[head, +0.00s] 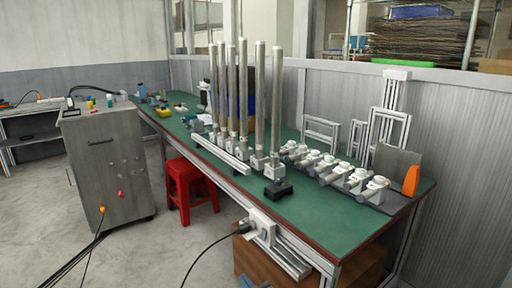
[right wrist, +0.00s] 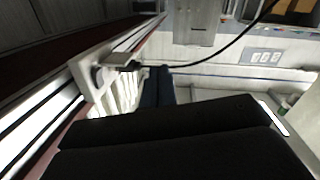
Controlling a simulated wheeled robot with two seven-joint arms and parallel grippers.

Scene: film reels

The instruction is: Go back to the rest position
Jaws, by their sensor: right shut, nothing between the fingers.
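My right gripper (right wrist: 157,85) shows in the right wrist view as dark narrow fingers beyond a broad black body. The fingers are together and hold nothing. Only a small dark part of it (head: 247,281) seems to show at the bottom edge of the head view, below the bench's front edge. A pale fitting with a black cable (head: 262,226) is fixed at the bench's front edge; it also shows beside the fingers in the right wrist view (right wrist: 92,78). My left gripper is in neither view.
The green-topped bench (head: 312,218) carries several tall metal rods (head: 277,105), a row of pale clamps (head: 333,172) and an orange piece (head: 411,180). A red stool (head: 190,185) and a grey cabinet (head: 108,170) stand left. A brown box (head: 265,262) sits beneath the bench. The floor at lower left holds cables.

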